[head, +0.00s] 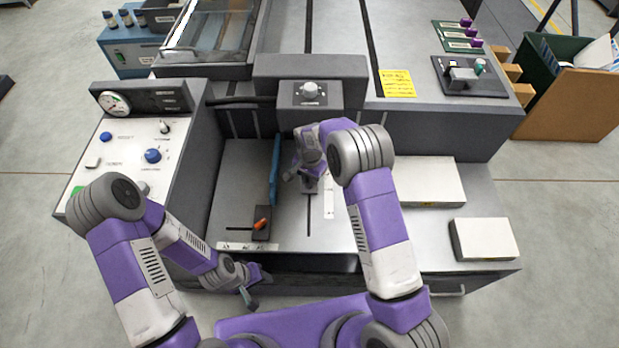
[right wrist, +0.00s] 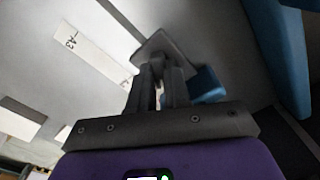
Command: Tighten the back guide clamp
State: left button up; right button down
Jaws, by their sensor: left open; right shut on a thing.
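The back guide clamp is mostly hidden in the head view by my right gripper (head: 311,180), which reaches down to the bed's middle slot. In the right wrist view my right gripper (right wrist: 160,85) is shut on a small part of the clamp. A grey plate (right wrist: 165,45) and a small blue block (right wrist: 207,86) show beyond and beside the fingers. What exactly lies between the fingers is hard to see. My left gripper (head: 252,287) is open and empty in front of the machine's front edge.
A tall blue side guide (head: 275,170) stands left of my right gripper. A front clamp with an orange lever (head: 261,225) sits near the front edge. White boxes (head: 430,181) lie at right. A control panel (head: 122,150) is at left.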

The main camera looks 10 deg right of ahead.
jog(key=shift+m, duration=1.5)
jog(key=c, duration=1.1)
grip_release()
jog(key=shift+r+p, duration=1.25)
jog(key=shift+r, duration=2.55)
